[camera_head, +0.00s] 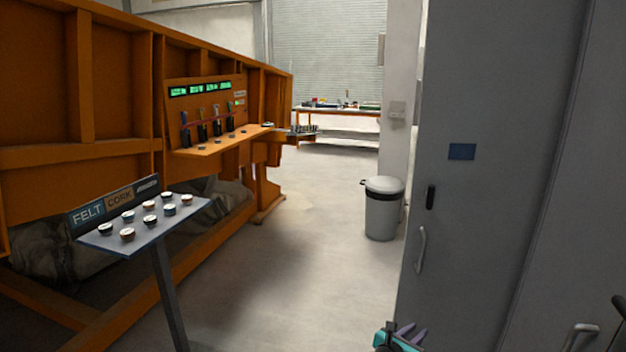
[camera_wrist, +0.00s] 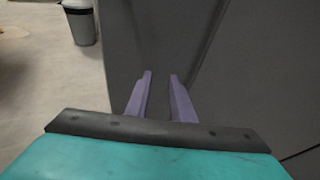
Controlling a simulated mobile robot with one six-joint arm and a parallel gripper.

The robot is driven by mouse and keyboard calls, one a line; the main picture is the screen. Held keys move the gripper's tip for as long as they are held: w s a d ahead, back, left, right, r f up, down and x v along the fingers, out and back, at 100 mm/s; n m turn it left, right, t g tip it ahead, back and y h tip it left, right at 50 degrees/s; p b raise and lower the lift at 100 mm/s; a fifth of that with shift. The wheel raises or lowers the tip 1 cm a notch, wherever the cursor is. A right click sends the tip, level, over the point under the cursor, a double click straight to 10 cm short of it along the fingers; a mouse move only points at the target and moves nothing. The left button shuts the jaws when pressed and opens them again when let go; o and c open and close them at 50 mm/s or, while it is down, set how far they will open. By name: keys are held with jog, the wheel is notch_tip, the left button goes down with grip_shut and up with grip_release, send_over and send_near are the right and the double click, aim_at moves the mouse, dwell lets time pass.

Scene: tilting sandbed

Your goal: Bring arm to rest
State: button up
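My gripper (camera_head: 412,332) shows at the bottom edge of the head view, teal with purple fingers, in front of the grey cabinet. In the wrist view my gripper (camera_wrist: 160,82) has its two purple fingers apart with a gap between them. Nothing is held between them. Most of my arm is out of view below the head picture.
A grey cabinet (camera_head: 480,200) with handles stands close on the right. A grey bin (camera_head: 383,210) stands beyond it. The orange sandbed frame (camera_head: 120,60) and a stand with several round pucks (camera_head: 145,228) are at left. The floor between is clear.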

jog(key=s+f+m+g+y, duration=0.2)
jog(key=s+f+m+g, duration=0.35)
jog(key=s+f, duration=0.75)
jog(key=s+f+m+g+y, duration=0.1)
jog(key=s+f+m+g, duration=0.4)
jog(key=s+f, duration=0.75)
jog(key=s+a+f+m+g+y, duration=0.3)
jog(key=s+a+f+m, duration=0.1)
jog(key=s+a+m, duration=0.3)
jog(key=s+a+f+m+g+y, duration=0.3)
jog(key=s+a+f+m+y, duration=0.1)
jog(key=s+a+m, duration=0.3)
jog(key=s+f+m, duration=0.1)
jog(key=s+m, duration=0.1)
jog(key=m, duration=0.1)
jog(key=shift+s+d, duration=0.1)
jog(key=shift+o, duration=1.2)
